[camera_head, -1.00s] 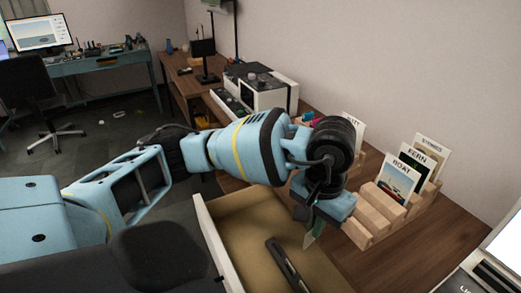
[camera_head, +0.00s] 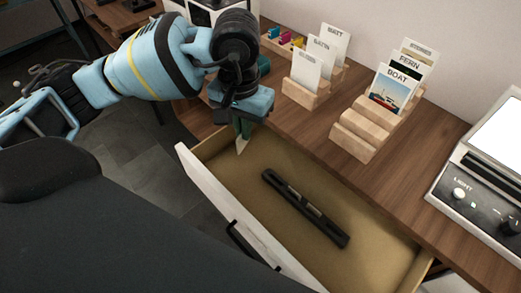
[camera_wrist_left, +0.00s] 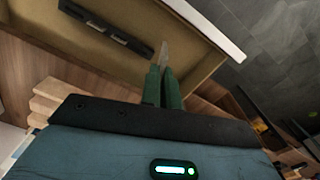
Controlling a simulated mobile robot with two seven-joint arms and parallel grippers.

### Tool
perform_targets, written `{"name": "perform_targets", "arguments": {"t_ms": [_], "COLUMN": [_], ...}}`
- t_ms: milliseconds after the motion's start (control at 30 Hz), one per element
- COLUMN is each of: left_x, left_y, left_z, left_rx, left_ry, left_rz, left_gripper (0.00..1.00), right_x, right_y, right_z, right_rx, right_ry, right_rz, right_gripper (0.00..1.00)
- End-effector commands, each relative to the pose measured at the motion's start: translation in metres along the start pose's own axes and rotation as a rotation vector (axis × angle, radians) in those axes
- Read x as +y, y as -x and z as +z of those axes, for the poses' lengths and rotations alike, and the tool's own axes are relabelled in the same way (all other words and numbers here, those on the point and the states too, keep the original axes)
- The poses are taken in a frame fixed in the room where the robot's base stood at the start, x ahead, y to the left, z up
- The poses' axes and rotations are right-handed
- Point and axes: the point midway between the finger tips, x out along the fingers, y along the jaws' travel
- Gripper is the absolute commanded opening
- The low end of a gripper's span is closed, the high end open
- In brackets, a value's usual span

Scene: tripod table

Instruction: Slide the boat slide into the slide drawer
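My left gripper (camera_head: 243,128) hangs fingers-down over the back left corner of the open drawer (camera_head: 382,255). Its green fingers (camera_wrist_left: 163,88) are close together on a thin pale slide (camera_head: 242,146). The slide also shows nearly edge-on beyond the fingertips in the left wrist view (camera_wrist_left: 164,53); no marking on it can be read. It is apart from the long black slotted holder (camera_head: 305,207) lying on the drawer floor, which also shows in the left wrist view (camera_wrist_left: 105,26). My right gripper is not in view.
A stepped wooden rack (camera_head: 358,134) with BOAT (camera_head: 392,88) and FERN cards stands on the table behind the drawer. A smaller wooden rack (camera_head: 305,93) with cards is left of it. A light box (camera_head: 480,190) stands at right. The drawer floor around the holder is clear.

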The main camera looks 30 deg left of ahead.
Motion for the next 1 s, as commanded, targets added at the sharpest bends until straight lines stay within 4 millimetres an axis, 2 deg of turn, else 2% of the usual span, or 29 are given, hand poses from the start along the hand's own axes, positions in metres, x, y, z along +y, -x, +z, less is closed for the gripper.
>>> {"name": "perform_targets", "arguments": {"t_ms": [233, 367, 467, 600, 700, 833, 1000], "left_x": [0.001, 0.007, 0.018, 0.035, 0.044, 0.052, 0.056], "left_y": [-0.001, -0.015, -0.039, -0.087, -0.121, -0.157, -0.181], "left_z": [-0.001, -0.013, -0.032, -0.06, -0.074, -0.083, -0.087], "left_rx": [0.0, -0.001, -0.003, -0.008, -0.01, -0.008, -0.001], "left_ry": [0.007, 0.11, 0.292, 0.622, 0.841, 1.06, 1.205], "left_rz": [0.001, 0.012, 0.026, 0.035, 0.029, 0.015, 0.0], "left_gripper": [0.0, 0.0, 0.0, 0.0, 0.0, 0.0, 0.0], "right_x": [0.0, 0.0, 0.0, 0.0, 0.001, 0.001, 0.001], "right_y": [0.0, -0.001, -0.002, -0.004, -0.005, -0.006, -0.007], "right_z": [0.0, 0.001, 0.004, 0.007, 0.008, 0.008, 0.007], "right_rx": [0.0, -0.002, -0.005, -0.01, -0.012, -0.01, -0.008], "right_ry": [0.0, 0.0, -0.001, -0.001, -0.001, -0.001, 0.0], "right_rz": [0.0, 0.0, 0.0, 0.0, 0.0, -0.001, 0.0], "right_gripper": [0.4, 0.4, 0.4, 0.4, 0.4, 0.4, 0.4]}}
